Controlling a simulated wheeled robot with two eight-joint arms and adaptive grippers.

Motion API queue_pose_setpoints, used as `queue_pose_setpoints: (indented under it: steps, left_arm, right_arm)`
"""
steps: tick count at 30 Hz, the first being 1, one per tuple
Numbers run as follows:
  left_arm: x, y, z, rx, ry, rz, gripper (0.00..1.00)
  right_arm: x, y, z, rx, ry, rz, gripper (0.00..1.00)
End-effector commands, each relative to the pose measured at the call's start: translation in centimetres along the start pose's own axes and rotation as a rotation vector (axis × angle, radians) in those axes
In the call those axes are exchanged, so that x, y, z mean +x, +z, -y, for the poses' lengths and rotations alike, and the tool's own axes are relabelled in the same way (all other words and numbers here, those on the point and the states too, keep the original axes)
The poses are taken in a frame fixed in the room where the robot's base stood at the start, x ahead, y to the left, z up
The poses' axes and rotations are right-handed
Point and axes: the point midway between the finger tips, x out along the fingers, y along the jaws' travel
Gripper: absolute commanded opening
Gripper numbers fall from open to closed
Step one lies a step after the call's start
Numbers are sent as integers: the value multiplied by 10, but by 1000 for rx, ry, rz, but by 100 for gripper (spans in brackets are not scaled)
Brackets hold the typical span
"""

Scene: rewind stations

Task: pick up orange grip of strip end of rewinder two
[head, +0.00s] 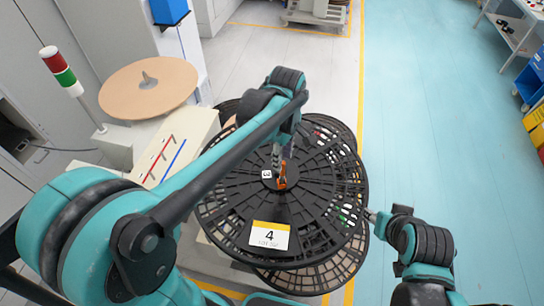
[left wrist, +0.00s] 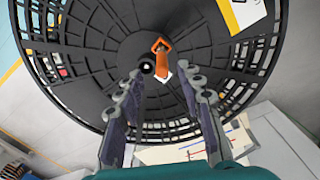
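A small orange grip (head: 282,177) shows near the middle of a large black spoked reel (head: 240,205). In the left wrist view the grip (left wrist: 160,58) stands out against the reel (left wrist: 95,55), just beyond the fingertips and roughly midway between them. My left gripper (head: 279,155) is close to the grip in the head view; its fingers are spread in the left wrist view (left wrist: 162,82), with nothing clearly held. My right gripper (head: 371,215) is at the reel's right edge; its fingers are too small to read. I cannot tell which rewinder this is.
The reel carries a white and yellow label "4" (head: 269,236). More reels lie below it. A tan disc (head: 148,88) on a pale machine and a red-green signal lamp (head: 61,70) stand at left. The turquoise floor (head: 450,120) at right is clear.

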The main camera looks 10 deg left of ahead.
Motion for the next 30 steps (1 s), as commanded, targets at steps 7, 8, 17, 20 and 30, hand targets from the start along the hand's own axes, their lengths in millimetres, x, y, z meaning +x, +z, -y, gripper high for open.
queue_pose_setpoints:
  steps: [7, 8, 17, 20, 30]
  left_arm:
    - [27, 0, 0, -4, -2, 0, 37]
    - [30, 0, 0, -4, -2, 0, 37]
    - [71, -2, 1, -3, -1, 0, 37]
    - [76, -2, 1, -3, -1, 0, 37]
    - [76, -2, 1, -3, -2, 0, 0]
  right_arm:
    - [-1, 0, 0, 0, 0, 0, 40]
    - [-1, 0, 0, 0, 0, 0, 40]
    - [-4, -3, 0, 0, 0, 0, 40]
    - [-4, -3, 0, 0, 0, 0, 40]
    - [-4, -3, 0, 0, 0, 0, 40]
